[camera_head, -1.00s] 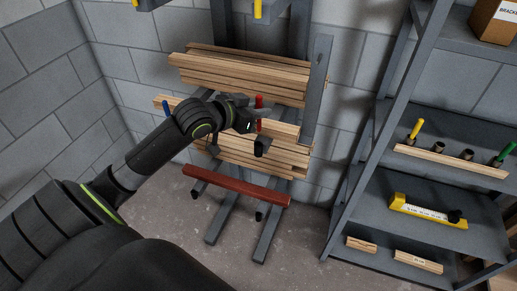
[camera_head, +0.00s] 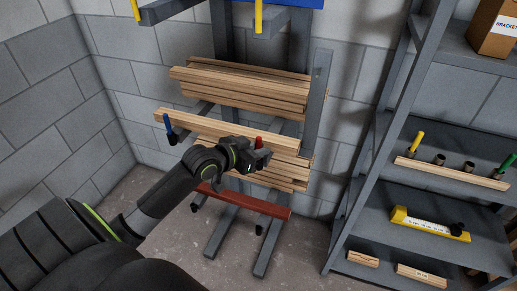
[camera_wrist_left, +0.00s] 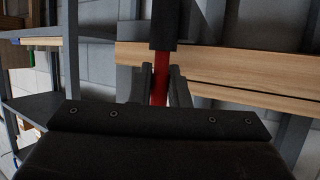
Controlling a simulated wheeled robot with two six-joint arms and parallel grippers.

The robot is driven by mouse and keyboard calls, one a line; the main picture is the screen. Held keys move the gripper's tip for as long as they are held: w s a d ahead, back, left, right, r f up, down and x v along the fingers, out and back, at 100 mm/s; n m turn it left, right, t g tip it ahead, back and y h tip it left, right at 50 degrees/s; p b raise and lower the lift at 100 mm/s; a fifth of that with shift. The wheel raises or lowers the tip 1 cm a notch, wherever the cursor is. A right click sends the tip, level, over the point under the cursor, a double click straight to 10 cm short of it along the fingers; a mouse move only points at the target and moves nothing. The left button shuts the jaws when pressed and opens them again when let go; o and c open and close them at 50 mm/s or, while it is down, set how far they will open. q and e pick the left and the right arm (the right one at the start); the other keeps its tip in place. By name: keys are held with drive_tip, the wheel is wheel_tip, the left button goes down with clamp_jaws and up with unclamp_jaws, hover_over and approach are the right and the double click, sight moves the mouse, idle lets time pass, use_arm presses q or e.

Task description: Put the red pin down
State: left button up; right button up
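The red pin (camera_head: 259,142) stands roughly upright at my left gripper (camera_head: 257,158), its red top showing above the fingers. In the left wrist view the red shaft (camera_wrist_left: 160,78) is between the two fingers, which sit close against it on both sides. A black sleeve-like part (camera_wrist_left: 163,25) continues from the shaft there. The gripper is shut on the pin, in front of the rack's middle batten (camera_head: 225,127). What is under the pin's lower end is hidden by my gripper. My right gripper is not in view.
A blue pin (camera_head: 168,122) stands at the left end of the middle rack level. Battens (camera_head: 240,90) are stacked above and below. A dark red batten (camera_head: 262,204) lies low in front. A grey shelf unit (camera_head: 350,150) with a yellow level (camera_head: 425,223) stands right.

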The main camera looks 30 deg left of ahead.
use_arm(q)
drive_tip(key=o, duration=0.4)
drive_tip(key=shift+o, duration=0.2)
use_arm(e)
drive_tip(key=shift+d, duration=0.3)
